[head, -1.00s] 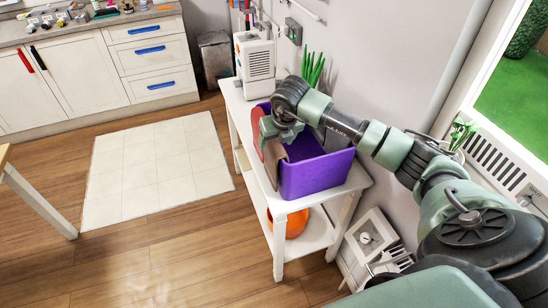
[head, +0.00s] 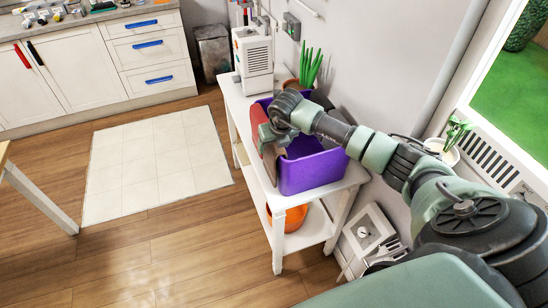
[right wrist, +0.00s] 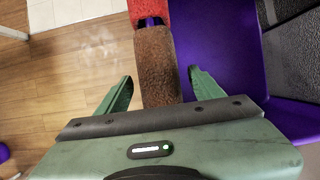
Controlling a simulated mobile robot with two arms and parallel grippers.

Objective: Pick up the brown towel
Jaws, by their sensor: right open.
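The brown towel (right wrist: 157,65) hangs over the near-left rim of a purple bin (head: 312,172). In the head view the brown towel (head: 271,163) is partly hidden by my right gripper. A red towel (right wrist: 150,12) hangs over the same rim beside it; it also shows in the head view (head: 257,121). My right gripper (right wrist: 160,74) is open, with one finger on each side of the brown towel in the right wrist view. The finger on the right is on the bin's inner side. Contact with the towel cannot be told. My left gripper is not in view.
The bin stands on a white shelf table (head: 352,178) against the wall. A white machine (head: 254,52) and a green plant (head: 309,68) stand behind it. An orange round thing (head: 290,218) sits on the lower shelf. Open wooden floor lies to the left.

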